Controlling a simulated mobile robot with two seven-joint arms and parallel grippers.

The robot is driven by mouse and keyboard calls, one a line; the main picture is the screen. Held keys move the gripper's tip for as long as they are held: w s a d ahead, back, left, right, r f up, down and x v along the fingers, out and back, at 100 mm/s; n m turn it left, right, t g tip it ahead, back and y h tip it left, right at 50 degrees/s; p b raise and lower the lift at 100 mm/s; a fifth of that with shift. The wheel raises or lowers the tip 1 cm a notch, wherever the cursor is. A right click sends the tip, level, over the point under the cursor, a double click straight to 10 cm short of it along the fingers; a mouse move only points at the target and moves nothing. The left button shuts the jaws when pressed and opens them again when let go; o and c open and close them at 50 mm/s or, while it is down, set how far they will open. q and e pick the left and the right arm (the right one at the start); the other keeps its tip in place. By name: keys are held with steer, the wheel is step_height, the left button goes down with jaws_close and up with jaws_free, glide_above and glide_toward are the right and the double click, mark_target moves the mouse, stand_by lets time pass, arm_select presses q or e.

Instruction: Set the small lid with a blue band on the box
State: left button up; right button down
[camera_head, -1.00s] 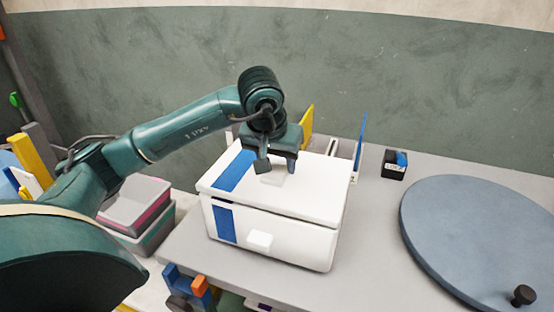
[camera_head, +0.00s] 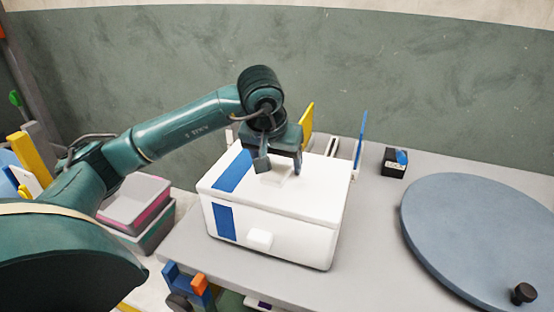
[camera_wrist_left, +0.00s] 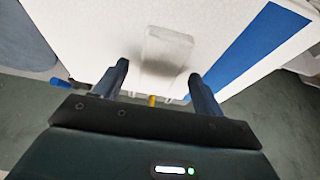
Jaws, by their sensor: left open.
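The white lid (camera_head: 312,194) with a blue band lies on top of the white box (camera_head: 290,242), which has a matching blue band on its front. The lid's edges line up with the box and no clear gap shows between them. My left gripper (camera_head: 278,168) is open just above the lid, its fingers on either side of the lid's white handle. In the left wrist view the handle (camera_wrist_left: 165,50) stands between the two spread fingertips (camera_wrist_left: 160,75), apart from both. The lid's blue band (camera_wrist_left: 258,48) shows to the right there. My right gripper is out of view.
The box stands on a grey table (camera_head: 375,230). A round blue-grey disc (camera_head: 480,235) with a black knob lies to the right. A small black container (camera_head: 394,163) stands behind. Stacked grey boxes (camera_head: 140,205) are at the left. Some table is clear right of the box.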

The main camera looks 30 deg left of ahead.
arm_select(q)
steer(key=v, duration=1.3)
steer(key=shift+s, duration=0.1)
